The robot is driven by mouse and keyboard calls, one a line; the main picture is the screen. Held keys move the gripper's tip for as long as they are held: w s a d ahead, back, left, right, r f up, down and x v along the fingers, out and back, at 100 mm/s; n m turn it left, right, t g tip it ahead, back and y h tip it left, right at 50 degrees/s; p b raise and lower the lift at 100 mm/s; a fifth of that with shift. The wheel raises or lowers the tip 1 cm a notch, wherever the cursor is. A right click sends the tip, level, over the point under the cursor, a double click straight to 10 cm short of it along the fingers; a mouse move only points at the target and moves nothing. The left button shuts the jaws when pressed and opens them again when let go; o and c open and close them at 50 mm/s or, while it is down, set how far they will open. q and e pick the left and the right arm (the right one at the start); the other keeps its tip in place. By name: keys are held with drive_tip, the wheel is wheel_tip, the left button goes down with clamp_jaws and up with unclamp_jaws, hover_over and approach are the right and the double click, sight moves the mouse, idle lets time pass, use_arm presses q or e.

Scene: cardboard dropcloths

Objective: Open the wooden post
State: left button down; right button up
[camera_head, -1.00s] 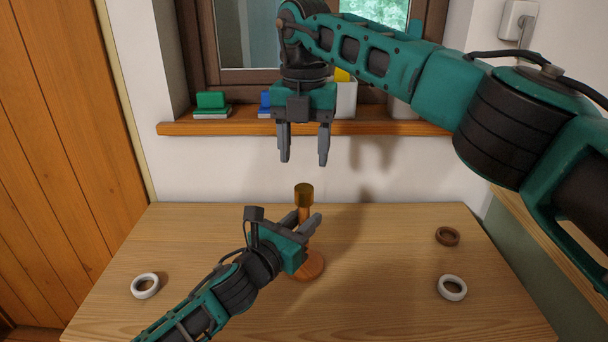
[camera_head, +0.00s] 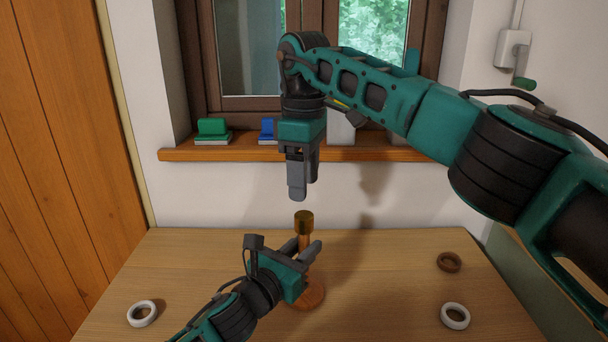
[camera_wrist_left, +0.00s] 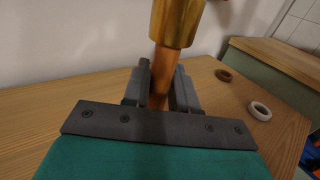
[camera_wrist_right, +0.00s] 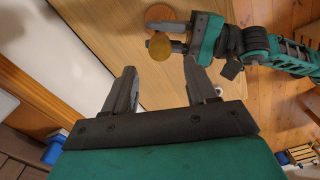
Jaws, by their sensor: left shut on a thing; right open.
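The wooden post (camera_head: 305,240) stands upright on its round base (camera_head: 309,296) on the table, with a brass-coloured cap (camera_head: 303,222) on top. My left gripper (camera_head: 308,251) is shut on the post's shaft below the cap; the left wrist view shows the shaft (camera_wrist_left: 162,75) between its fingers. My right gripper (camera_head: 301,188) is open and empty, pointing down above the cap and apart from it. In the right wrist view the cap (camera_wrist_right: 160,46) lies ahead of the open fingers (camera_wrist_right: 165,88).
White rings lie at the table's left (camera_head: 142,313) and right (camera_head: 455,316), with a brown ring (camera_head: 449,262) behind the right one. The windowsill (camera_head: 230,154) behind holds a green block (camera_head: 212,128) and a blue block (camera_head: 268,129). The table's middle is otherwise clear.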

sight(304, 215)
drive_tip(key=shift+f+m, duration=0.2)
drive_tip(key=shift+m, duration=0.2)
wheel_tip(304, 215, down, 8)
drive_tip(key=shift+r, duration=0.2)
